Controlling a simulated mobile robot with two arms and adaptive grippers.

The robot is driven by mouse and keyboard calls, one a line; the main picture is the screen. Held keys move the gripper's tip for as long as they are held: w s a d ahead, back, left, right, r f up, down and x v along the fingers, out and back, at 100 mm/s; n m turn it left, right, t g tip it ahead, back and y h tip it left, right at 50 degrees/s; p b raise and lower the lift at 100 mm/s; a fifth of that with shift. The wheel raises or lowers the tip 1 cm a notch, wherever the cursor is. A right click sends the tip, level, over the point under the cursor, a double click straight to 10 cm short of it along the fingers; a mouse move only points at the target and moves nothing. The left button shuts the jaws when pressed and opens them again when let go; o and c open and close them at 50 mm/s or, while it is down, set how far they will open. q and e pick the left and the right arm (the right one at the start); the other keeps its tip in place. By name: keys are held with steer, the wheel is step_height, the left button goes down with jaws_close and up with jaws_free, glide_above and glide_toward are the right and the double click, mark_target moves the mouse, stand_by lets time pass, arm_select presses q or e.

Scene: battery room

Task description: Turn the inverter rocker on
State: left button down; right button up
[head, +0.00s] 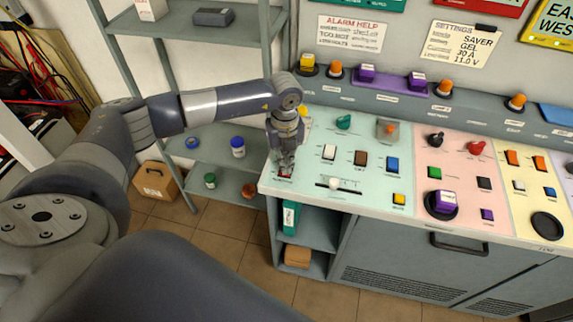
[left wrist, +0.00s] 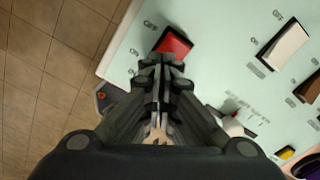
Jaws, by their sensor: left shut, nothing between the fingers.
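A red rocker switch (left wrist: 174,42) sits near the left edge of the light green console panel (left wrist: 130,50). Small markings stand beside it, but no name that I can read, so I cannot confirm it is the inverter rocker. In the head view only a sliver of the red rocker (head: 286,174) shows under my left gripper (head: 286,163). My left gripper also shows in the left wrist view (left wrist: 161,68), shut and empty, pointing down with its fingertips at the rocker's near edge. I cannot tell whether they touch. My right gripper is out of view.
A white rocker (head: 329,152), a brown rocker (head: 361,158) and a blue rocker (head: 392,164) stand to the right. A slider (head: 334,184) lies in front. A teal knob (head: 344,122) is behind. Shelves (head: 215,140) stand left of the console.

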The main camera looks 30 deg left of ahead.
arm_select(q)
steer(key=shift+r+p, duration=1.55)
steer(key=shift+r, duration=1.2)
steer(key=shift+s, duration=0.1)
